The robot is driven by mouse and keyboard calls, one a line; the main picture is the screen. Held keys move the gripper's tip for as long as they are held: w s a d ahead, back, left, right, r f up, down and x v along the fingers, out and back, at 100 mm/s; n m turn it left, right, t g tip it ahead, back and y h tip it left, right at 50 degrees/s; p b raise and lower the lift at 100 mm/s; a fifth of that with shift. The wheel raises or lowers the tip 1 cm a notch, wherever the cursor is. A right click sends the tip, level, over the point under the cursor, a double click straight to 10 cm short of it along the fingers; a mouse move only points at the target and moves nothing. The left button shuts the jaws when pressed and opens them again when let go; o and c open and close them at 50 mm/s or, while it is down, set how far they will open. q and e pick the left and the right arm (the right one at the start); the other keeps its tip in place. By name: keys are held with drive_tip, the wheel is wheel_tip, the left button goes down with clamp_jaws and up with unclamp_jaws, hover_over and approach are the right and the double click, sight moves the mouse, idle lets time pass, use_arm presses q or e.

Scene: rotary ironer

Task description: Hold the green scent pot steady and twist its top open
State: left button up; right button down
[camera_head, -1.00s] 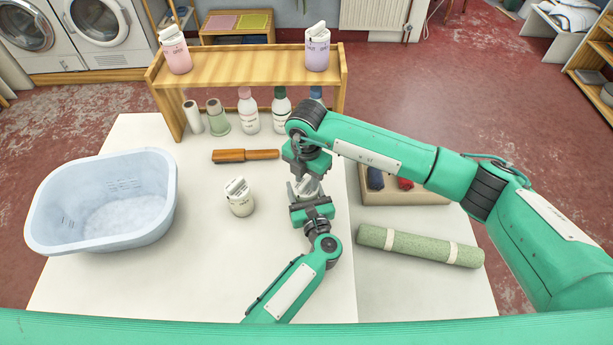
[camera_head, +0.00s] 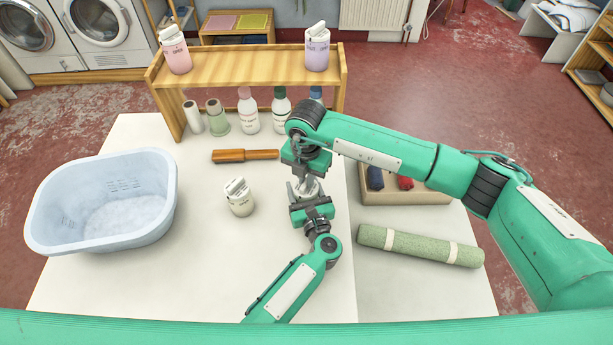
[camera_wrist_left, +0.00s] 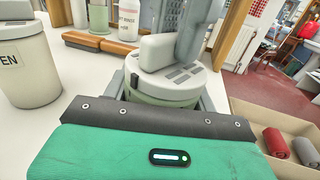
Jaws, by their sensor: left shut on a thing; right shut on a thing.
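The green scent pot (camera_wrist_left: 160,98) stands between my left gripper's fingers in the left wrist view, its pale green body below a grey-white slotted top (camera_wrist_left: 152,80) with a raised grip. My left gripper (camera_head: 309,197) is shut on the pot's body from the front. My right gripper (camera_head: 306,178) comes down from above and is shut on the top; a grey finger (camera_wrist_left: 202,30) of it shows against the raised grip in the left wrist view. In the head view both grippers hide most of the pot. Whether the top has come loose, I cannot tell.
A white pot (camera_head: 239,198) stands left of my grippers, near a wooden-handled tool (camera_head: 245,156). A pale blue basin (camera_head: 50,215) is at the left. A wooden shelf (camera_head: 240,68) with bottles is behind. A box (camera_head: 420,197) and green roll (camera_head: 420,246) lie at the right.

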sight(305, 181)
drive_tip(key=n, duration=1.2)
drive_tip(key=shift+a, duration=0.15)
drive_tip(key=shift+n, duration=0.3)
drive_tip(key=c, duration=1.5)
unclamp_jaws()
drive_tip(key=shift+o, duration=0.2)
wheel_tip(305, 181, up, 12)
